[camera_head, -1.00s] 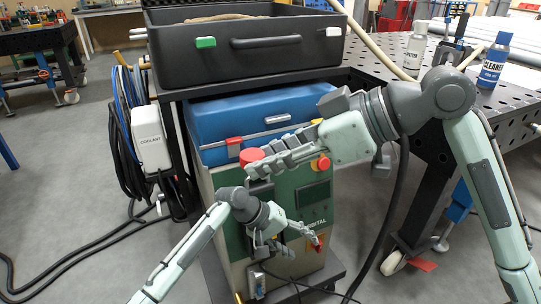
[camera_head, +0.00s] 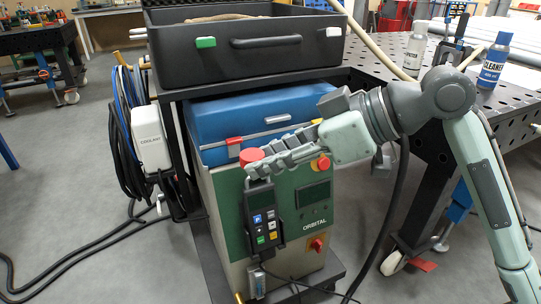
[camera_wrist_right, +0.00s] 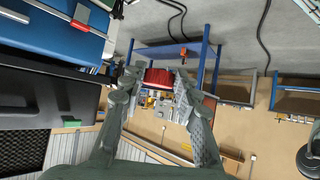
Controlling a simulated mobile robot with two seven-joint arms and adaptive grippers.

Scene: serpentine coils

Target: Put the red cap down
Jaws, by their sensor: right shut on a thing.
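The red cap (camera_head: 251,156) shows at the fingertips of my right gripper (camera_head: 257,165), in front of the blue case and by the top left edge of the green machine (camera_head: 309,172). In the right wrist view the red cap (camera_wrist_right: 158,77) sits between the two fingers of my right gripper (camera_wrist_right: 157,84), which are shut on it. Its lower part is partly hidden by the fingers in the head view. I cannot tell whether it touches the machine top. My left gripper is out of view.
A blue case (camera_head: 226,120) lies on the machine behind the cap. A handheld control pad (camera_head: 264,217) hangs on the machine's front. A black drawer (camera_head: 225,45) is above. A perforated table (camera_head: 448,92) with bottles stands at the right, and dark cables lie on the floor.

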